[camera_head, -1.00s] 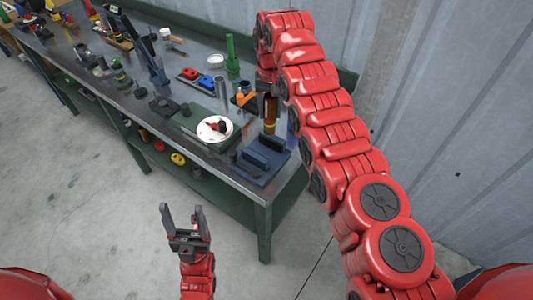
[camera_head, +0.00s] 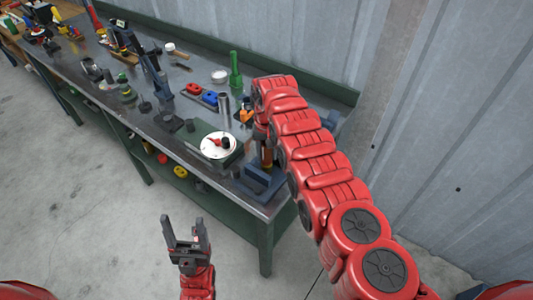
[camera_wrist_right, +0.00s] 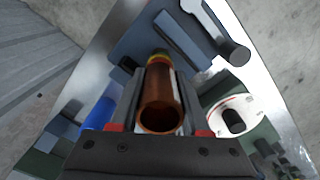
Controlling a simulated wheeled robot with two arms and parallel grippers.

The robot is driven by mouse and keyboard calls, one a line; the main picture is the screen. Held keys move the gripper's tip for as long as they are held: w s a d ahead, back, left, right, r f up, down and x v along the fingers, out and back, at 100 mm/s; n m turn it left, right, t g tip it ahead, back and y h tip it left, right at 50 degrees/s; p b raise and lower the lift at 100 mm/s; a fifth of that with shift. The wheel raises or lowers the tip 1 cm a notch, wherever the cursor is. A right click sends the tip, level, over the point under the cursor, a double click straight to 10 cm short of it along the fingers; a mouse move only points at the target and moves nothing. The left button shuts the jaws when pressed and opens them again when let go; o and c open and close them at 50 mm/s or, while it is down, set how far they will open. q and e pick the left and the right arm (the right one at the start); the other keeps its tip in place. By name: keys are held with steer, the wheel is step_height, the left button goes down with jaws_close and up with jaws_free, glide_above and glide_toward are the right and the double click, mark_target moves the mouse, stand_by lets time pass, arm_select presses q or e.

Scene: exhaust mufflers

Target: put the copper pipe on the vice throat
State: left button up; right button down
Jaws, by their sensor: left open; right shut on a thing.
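The copper pipe (camera_wrist_right: 158,101) is held upright between the fingers of my right gripper (camera_wrist_right: 158,95), and its open end faces the wrist camera. In the head view the pipe (camera_head: 267,157) shows as a short brown piece below my right gripper (camera_head: 264,140). The blue-grey vice (camera_head: 256,181) is directly below it at the near corner of the bench. The vice also shows in the right wrist view (camera_wrist_right: 128,40). The pipe's lower end overlaps the vice; I cannot tell whether they touch. My left gripper (camera_head: 186,235) is open and empty in front of the bench.
A green bottle (camera_head: 235,70), a grey cylinder (camera_head: 224,103) and red and blue parts (camera_head: 202,94) stand farther back. The metal bench top (camera_head: 150,123) holds several tools toward the left.

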steer(key=shift+f, duration=0.2)
steer(key=shift+c, duration=1.9)
jaws_free()
steer(key=shift+r, duration=0.1)
